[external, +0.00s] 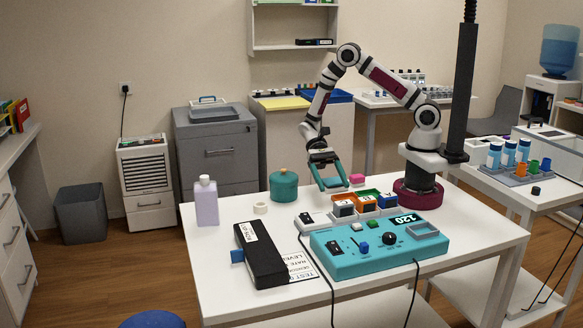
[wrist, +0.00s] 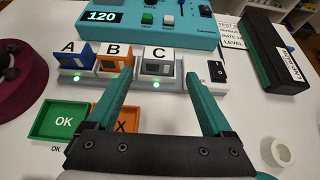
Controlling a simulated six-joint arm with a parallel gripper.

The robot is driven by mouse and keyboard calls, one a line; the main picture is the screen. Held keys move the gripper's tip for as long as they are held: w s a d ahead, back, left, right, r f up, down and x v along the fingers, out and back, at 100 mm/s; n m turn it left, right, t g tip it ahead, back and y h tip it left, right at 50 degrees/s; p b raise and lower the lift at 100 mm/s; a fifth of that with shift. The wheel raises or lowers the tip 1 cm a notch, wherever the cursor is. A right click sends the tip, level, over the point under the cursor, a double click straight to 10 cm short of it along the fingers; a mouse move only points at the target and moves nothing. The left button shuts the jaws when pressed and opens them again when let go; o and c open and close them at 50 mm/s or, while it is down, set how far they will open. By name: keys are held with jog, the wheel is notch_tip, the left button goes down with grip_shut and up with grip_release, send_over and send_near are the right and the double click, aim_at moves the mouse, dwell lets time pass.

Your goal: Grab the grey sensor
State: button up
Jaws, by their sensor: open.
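The grey sensor (wrist: 158,67) sits in the white dock labelled C in the wrist view, with a green light in front of it. In the external view the grey sensor (external: 344,209) is at the left end of the dock row. Beside it are an orange sensor (wrist: 115,60) in dock B and a blue sensor (wrist: 76,57) in dock A. My gripper (wrist: 158,84) is open and empty. Its teal fingers appear either side of the grey sensor in the wrist view. In the external view my gripper (external: 334,187) is above the table, apart from the sensor.
A green OK tray (wrist: 66,120) and an orange X tray (wrist: 127,124) lie on the near side of the docks. A switch box (wrist: 216,70) adjoins dock C. The teal console (external: 375,249) stands behind.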

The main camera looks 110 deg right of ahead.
aim_at(342, 201)
jog(key=x, duration=0.7)
jog(key=shift+s+a+r, duration=0.1)
jog(key=shift+a, duration=0.25)
jog(key=c, duration=1.2)
